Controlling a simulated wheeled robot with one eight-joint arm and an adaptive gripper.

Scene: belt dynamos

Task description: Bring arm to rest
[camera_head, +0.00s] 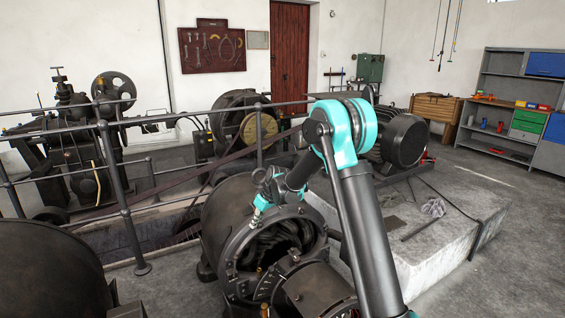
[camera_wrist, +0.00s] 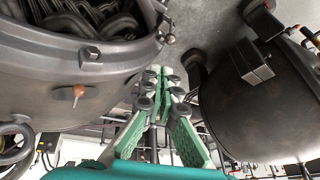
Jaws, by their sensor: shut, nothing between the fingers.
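My arm rises from the lower right of the head view, bends at a teal joint and reaches down to the left. My gripper (camera_head: 257,216) is small there, beside the upper rim of the open-ended dynamo (camera_head: 222,222). In the wrist view my gripper (camera_wrist: 160,78) shows green padded fingers with their tips together and nothing between them. The dynamo housing (camera_wrist: 95,85) with its dark windings fills the left of that view, close to the fingers. I cannot tell whether the fingers touch it.
A second dark rounded machine body (camera_wrist: 255,110) stands right of the fingers. A metal railing (camera_head: 118,205) crosses the left of the head view. A concrete plinth (camera_head: 425,248) carries a motor (camera_head: 402,140) on the right. The floor (camera_head: 515,225) at far right is clear.

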